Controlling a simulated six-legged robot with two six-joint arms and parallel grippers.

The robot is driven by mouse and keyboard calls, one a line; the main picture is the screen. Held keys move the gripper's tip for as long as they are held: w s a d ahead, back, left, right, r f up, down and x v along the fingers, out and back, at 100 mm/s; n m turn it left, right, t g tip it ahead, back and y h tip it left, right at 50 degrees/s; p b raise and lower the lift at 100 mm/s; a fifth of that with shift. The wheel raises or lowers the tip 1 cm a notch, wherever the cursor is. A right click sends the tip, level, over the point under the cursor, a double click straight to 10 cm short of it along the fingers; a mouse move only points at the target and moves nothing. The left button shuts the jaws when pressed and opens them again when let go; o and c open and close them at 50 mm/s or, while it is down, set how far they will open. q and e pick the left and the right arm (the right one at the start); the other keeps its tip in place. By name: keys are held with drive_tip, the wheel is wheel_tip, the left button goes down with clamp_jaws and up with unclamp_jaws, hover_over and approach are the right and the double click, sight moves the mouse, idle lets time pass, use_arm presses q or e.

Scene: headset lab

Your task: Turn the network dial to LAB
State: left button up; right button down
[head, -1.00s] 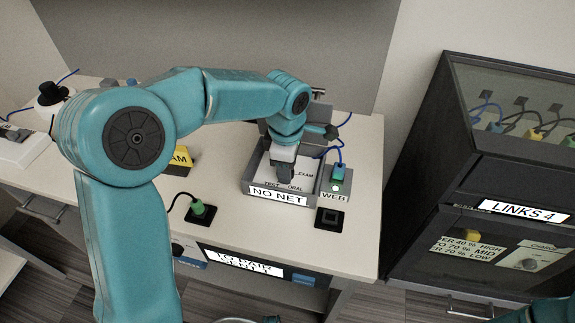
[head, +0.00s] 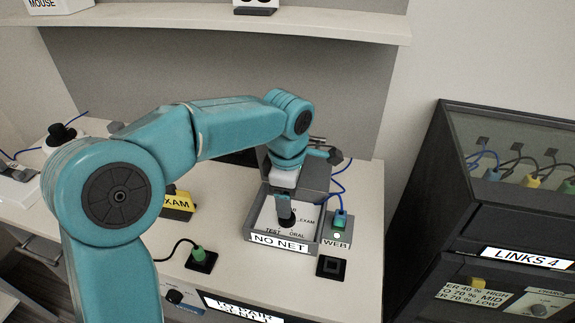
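The network dial's box (head: 254,218) is a grey open tray on the desk with a white face marked TEST, ORAL and EXAM. Its front plate reads NO NET. My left gripper (head: 285,212) points down over the middle of this face, at a dark knob (head: 287,221). I see its fingers edge-on, so I cannot tell whether they grip the knob. The gripper and wrist cover the upper part of the face, and no LAB mark is readable. My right gripper is not in view.
A WEB box (head: 339,231) with a green plug and lit light stands right of the dial box. A black socket (head: 331,266) is in front. A green plug (head: 198,254) and yellow EXAM block (head: 177,204) lie left. A dark cabinet (head: 420,215) stands right.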

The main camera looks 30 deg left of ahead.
use_arm(q)
wheel_tip(320, 180, up, 10)
drive_tip(key=p, duration=0.1)
drive_tip(key=shift+s+f, duration=0.2)
drive_tip(key=shift+s, duration=0.05)
idle(0.4)
